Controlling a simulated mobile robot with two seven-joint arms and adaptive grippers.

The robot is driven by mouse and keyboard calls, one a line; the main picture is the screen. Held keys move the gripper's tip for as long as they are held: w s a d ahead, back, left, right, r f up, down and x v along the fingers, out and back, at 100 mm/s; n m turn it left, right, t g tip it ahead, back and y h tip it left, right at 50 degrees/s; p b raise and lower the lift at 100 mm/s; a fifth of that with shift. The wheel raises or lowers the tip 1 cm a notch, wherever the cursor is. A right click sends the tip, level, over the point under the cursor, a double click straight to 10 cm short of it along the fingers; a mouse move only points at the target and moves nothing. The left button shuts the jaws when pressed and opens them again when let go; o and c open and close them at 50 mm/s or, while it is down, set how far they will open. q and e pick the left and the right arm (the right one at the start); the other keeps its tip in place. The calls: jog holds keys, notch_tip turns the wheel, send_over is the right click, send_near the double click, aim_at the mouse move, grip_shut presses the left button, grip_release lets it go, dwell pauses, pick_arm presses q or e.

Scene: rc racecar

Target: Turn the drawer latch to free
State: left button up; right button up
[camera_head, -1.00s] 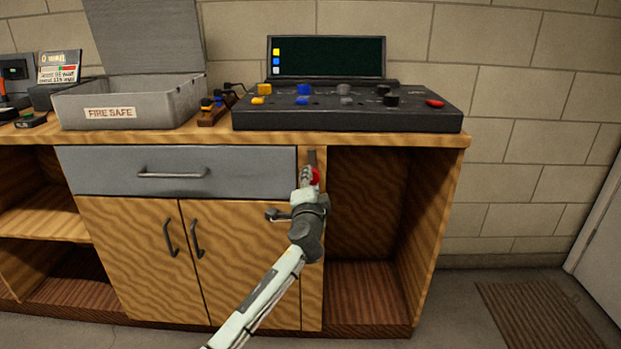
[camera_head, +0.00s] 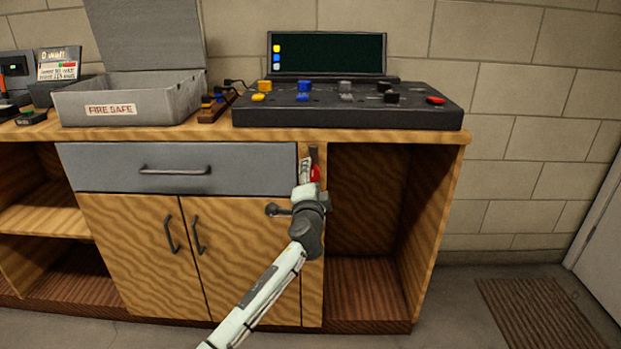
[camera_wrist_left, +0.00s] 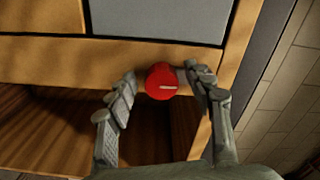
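The drawer latch is a red round knob (camera_head: 315,173) on the wooden strip just right of the grey drawer (camera_head: 240,170). The drawer looks shut. In the left wrist view the red knob (camera_wrist_left: 160,78) shows a pale line, roughly level in the picture. My left gripper (camera_head: 311,172) is at the knob, its hand partly covering the strip. In the left wrist view its two fingers (camera_wrist_left: 160,80) are apart, one on each side of the knob. The right finger is very near it; contact is unclear. My right gripper is out of view.
A black control panel (camera_head: 345,118) with coloured knobs stands on the bench top. A grey fire-safe box (camera_head: 135,103) is to its left. Two cupboard doors (camera_head: 140,250) are below the drawer. An open compartment (camera_head: 370,210) lies right of the latch.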

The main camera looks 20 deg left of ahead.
pick_arm(q)
jog(key=v, duration=1.2)
